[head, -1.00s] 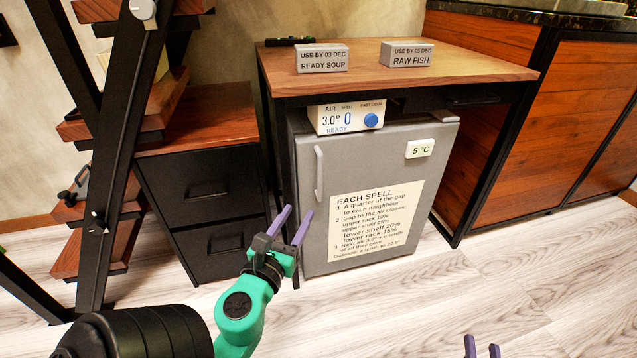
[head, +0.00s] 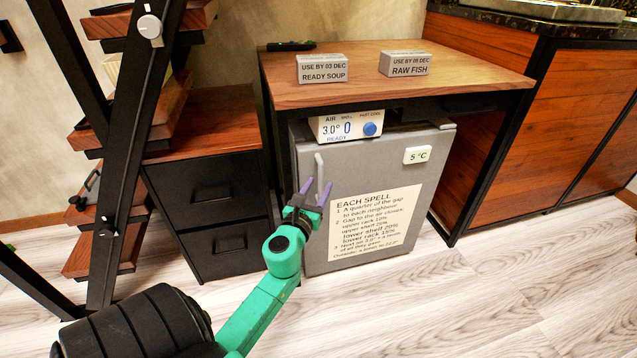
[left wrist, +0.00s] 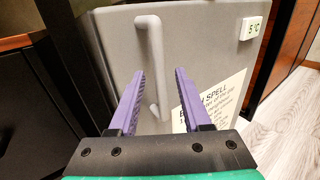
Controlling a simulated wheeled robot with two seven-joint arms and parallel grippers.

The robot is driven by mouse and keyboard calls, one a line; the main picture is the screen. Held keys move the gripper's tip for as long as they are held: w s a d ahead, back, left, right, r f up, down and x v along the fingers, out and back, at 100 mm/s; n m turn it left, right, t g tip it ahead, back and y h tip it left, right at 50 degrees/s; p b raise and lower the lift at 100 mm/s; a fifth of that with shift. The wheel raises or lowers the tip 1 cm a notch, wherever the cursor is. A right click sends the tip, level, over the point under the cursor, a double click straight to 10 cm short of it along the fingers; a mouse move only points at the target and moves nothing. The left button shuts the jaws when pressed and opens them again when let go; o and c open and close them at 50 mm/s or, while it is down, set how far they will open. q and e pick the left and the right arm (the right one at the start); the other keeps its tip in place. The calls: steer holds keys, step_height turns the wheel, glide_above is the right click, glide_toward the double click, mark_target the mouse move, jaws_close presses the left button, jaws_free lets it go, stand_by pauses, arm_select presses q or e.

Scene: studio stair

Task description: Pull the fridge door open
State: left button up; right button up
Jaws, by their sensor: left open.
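The small grey fridge (head: 400,170) stands under the wooden table with its door shut. Its vertical bar handle (head: 319,170) is on the left side of the door. The handle also shows in the left wrist view (left wrist: 154,65), between the two fingers and beyond them in the picture. My left gripper (head: 316,188) is open in front of the lower part of the handle, with its purple fingers on either side of it. I cannot tell whether the fingers reach past the bar. The lower handle is partly hidden in the head view. My right gripper is not in view.
A table (head: 440,70) above the fridge bears a soup box (head: 322,69) and a fish box (head: 405,64). A black drawer cabinet (head: 208,195) stands left of the fridge. The floor (head: 420,310) in front is clear.

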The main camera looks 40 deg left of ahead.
arm_select(q)
steer(key=shift+w+a, duration=0.15)
steer(key=shift+w, duration=0.2)
jaws_close()
stand_by(1.2)
